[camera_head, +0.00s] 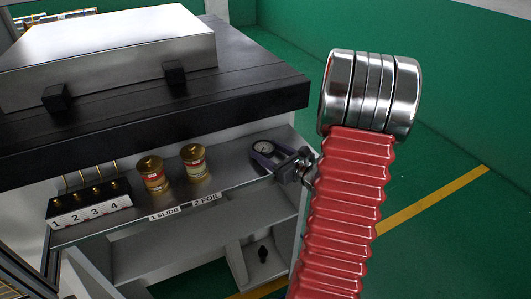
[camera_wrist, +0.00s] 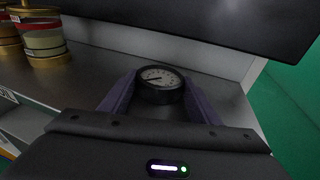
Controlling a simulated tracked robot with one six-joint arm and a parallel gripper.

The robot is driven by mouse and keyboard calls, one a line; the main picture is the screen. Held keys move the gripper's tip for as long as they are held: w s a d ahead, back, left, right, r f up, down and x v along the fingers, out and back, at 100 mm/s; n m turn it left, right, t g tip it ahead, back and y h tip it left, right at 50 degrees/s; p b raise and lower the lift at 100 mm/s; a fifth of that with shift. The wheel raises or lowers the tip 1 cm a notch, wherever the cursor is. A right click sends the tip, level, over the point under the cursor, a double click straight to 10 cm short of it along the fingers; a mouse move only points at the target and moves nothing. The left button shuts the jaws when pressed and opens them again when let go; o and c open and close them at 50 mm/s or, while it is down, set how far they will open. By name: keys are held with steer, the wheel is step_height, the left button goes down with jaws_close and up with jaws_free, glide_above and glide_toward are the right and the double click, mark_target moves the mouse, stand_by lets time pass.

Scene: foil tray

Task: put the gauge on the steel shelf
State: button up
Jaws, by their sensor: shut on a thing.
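The gauge (camera_head: 263,147), round with a white dial and dark rim, is at the right end of the steel shelf (camera_head: 228,172). My gripper (camera_head: 270,156) is shut on it, coming from the right. In the wrist view the gauge (camera_wrist: 160,78) sits between my two purple fingers, its dial facing up toward the camera. It is over the shelf surface (camera_wrist: 215,88); I cannot tell whether its underside touches the shelf. The lower part of the gauge is hidden by the fingers and gripper body.
Two brass-capped jars (camera_head: 153,174) (camera_head: 194,161) stand left of the gauge on the shelf. A numbered block (camera_head: 89,205) is at the far left. A black worktop (camera_head: 250,75) overhangs behind. Labels line the shelf's front edge. Bare shelf lies between the jars and gauge.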

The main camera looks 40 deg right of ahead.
steer(key=o, duration=1.2)
steer(key=shift+c, duration=0.2)
steer(key=s+r, duration=0.2)
steer(key=s, duration=1)
steer(key=shift+a, duration=0.2)
steer(key=shift+f, duration=0.1)
steer(key=shift+a, duration=0.1)
